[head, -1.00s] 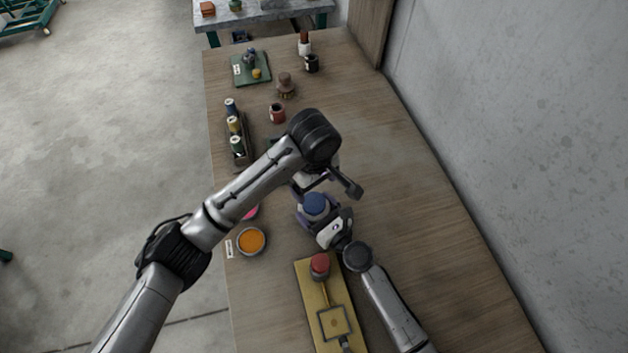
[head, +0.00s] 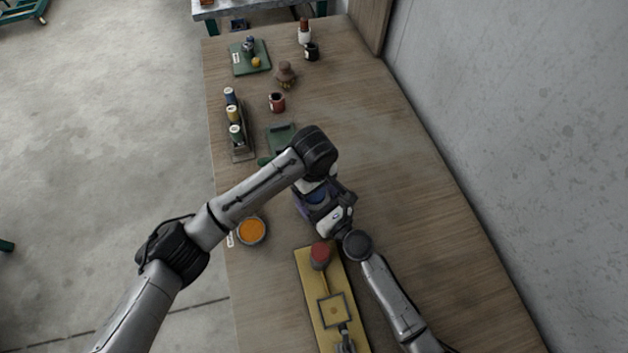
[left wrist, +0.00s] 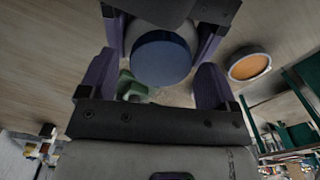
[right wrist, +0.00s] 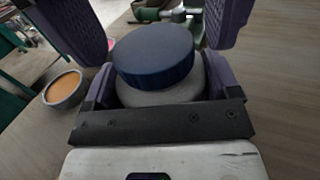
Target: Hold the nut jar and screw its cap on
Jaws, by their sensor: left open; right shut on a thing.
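The jar (right wrist: 160,96) is pale and rounded, with a ribbed blue cap (right wrist: 153,55) sitting on its top. How tightly the cap sits cannot be told. My right gripper (right wrist: 160,88) is shut around the jar's body and holds it upright. My left gripper (left wrist: 155,78) is open, its purple fingers pointing at the cap from above, one on either side and apart from it. In the head view the blue cap (head: 317,195) is partly hidden under my left arm.
An orange-filled bowl (head: 251,230) stands left of the jar. A yellow board (head: 318,310) with a red-topped item (head: 320,254) lies in front. A green tool (head: 281,140), a spool rack (head: 240,148) and a red pot (head: 277,102) lie beyond. The table's right side is clear.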

